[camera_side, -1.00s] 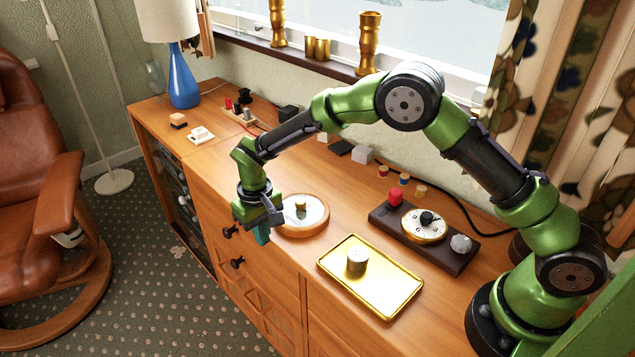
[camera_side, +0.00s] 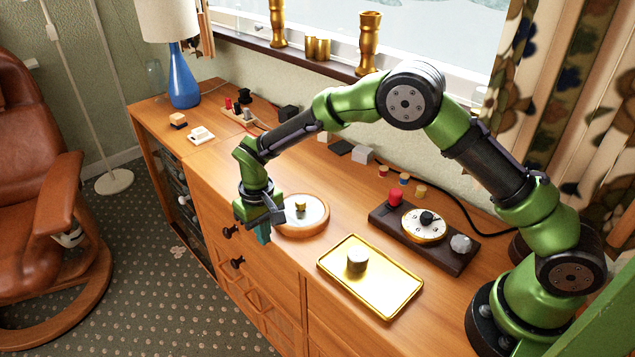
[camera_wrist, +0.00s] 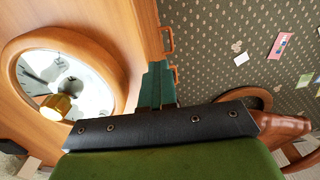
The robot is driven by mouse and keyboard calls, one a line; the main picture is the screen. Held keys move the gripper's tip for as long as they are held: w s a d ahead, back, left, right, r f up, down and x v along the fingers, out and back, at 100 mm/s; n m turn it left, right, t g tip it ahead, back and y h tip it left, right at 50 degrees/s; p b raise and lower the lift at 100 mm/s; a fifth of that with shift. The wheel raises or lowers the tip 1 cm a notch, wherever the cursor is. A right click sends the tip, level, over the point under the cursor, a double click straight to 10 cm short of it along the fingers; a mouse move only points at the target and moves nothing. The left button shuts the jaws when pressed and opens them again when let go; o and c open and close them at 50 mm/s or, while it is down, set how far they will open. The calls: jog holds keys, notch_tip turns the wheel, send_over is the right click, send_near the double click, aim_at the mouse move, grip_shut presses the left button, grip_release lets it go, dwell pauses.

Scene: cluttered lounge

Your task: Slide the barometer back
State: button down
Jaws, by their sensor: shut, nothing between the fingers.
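The barometer (camera_side: 303,233) is a round wooden-rimmed dial with a white face, lying flat near the front edge of the cabinet top. It fills the left of the wrist view (camera_wrist: 112,62). A small brass cylinder (camera_side: 300,206) stands on its face; it also shows in the wrist view (camera_wrist: 57,105). My gripper (camera_side: 263,236) is shut and empty, pointing down at the cabinet's front edge, just left of the barometer. In the wrist view its teal fingers (camera_wrist: 154,86) are beside the rim; I cannot tell whether they touch it.
A gold tray (camera_side: 345,296) with a metal cylinder (camera_side: 357,261) lies to the right. Behind it is a dark board (camera_side: 452,258) with a dial and knobs. Small blocks (camera_side: 362,154) and a cable lie along the wall. The cabinet top behind the barometer has some clear room.

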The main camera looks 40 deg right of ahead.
jog(key=shift+d, duration=0.15)
notch_tip(320, 180, up, 7)
jog(key=a, duration=0.1)
jog(key=shift+a, duration=0.25)
dwell(0.9)
jog(key=shift+w, duration=0.1)
jog(key=s+d+r+m+t, duration=0.1)
jog(key=s+d+r+t, duration=0.1)
jog(key=s+d+r, duration=0.3)
jog(key=s+d+r+m+t+y, duration=0.1)
jog(key=s+d+r, duration=0.4)
jog(key=s, duration=0.7)
jog(key=s+d+r+m+t+y, duration=0.1)
jog(key=s+d+r+t, duration=0.3)
jog(key=s+r, duration=0.4)
jog(key=shift+s+d+m, duration=0.15)
jog(key=shift+d+m, duration=0.35)
jog(key=shift+d, duration=0.2)
